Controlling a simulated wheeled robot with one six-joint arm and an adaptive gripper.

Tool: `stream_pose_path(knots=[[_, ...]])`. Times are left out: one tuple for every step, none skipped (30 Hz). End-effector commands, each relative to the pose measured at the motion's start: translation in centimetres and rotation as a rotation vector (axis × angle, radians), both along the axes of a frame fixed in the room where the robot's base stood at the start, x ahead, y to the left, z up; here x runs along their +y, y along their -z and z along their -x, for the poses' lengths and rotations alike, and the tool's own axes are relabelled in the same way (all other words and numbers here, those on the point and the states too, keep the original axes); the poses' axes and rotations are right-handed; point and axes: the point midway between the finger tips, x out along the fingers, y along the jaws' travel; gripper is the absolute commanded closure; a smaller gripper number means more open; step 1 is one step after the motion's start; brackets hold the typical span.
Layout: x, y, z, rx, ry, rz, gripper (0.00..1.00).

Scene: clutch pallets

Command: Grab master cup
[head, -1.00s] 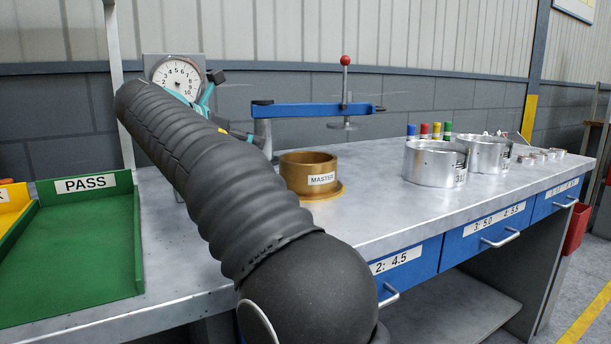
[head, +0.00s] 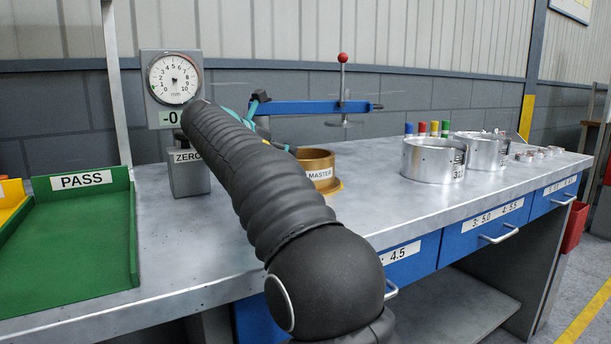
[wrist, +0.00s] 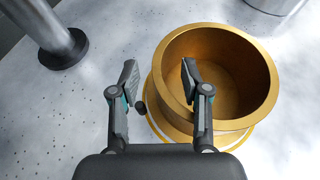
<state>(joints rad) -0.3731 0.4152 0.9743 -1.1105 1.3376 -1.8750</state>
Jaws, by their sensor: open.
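The master cup (head: 322,165) is a gold, open-topped cup with a "MASTER" label. It stands upright on a round gold base on the bench, partly behind my arm in the head view. In the wrist view the cup (wrist: 262,88) fills the right side. My gripper (wrist: 158,78) is open above it. The right finger is over the cup's opening near its left wall, and the left finger is outside that wall, over the bench. I cannot tell how far down the fingers reach. In the head view my gripper is mostly hidden behind my arm.
A dial gauge (head: 173,78) and a ZERO block (head: 187,172) stand left of the cup. A blue lever arm (head: 310,107) with a red knob is behind it. Silver rings (head: 432,160) stand to the right. A green PASS tray (head: 75,240) is at the left.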

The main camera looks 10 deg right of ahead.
Motion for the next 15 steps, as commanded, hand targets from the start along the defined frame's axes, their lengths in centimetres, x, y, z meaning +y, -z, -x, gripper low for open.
stream_pose_path(knots=[[-0.29,0.12,-0.18,0.0,0.001,0.0,0.53],[-0.35,0.13,-0.24,-0.001,0.0,-0.001,0.53],[-0.36,0.13,-0.27,-0.001,0.0,-0.001,0.53],[-0.34,0.13,-0.27,-0.001,-0.001,-0.001,0.53],[-0.32,0.12,-0.26,0.0,-0.001,0.0,0.53],[-0.32,0.11,-0.26,0.0,-0.001,0.0,0.53],[-0.31,0.11,-0.25,0.0,-0.001,0.0,0.53],[-0.31,0.11,-0.25,0.0,-0.001,0.0,0.56],[-0.31,0.11,-0.25,0.0,-0.001,0.0,0.66],[-0.31,0.11,-0.25,0.0,-0.001,0.0,0.73],[-0.31,0.11,-0.25,0.0,-0.001,0.0,0.81],[-0.31,0.11,-0.24,0.0,-0.001,0.0,0.91],[-0.31,0.11,-0.24,0.0,-0.001,0.0,0.98],[-0.31,0.11,-0.24,0.0,-0.001,0.0,1.0],[-0.31,0.11,-0.24,0.0,0.0,0.0,1.0]])
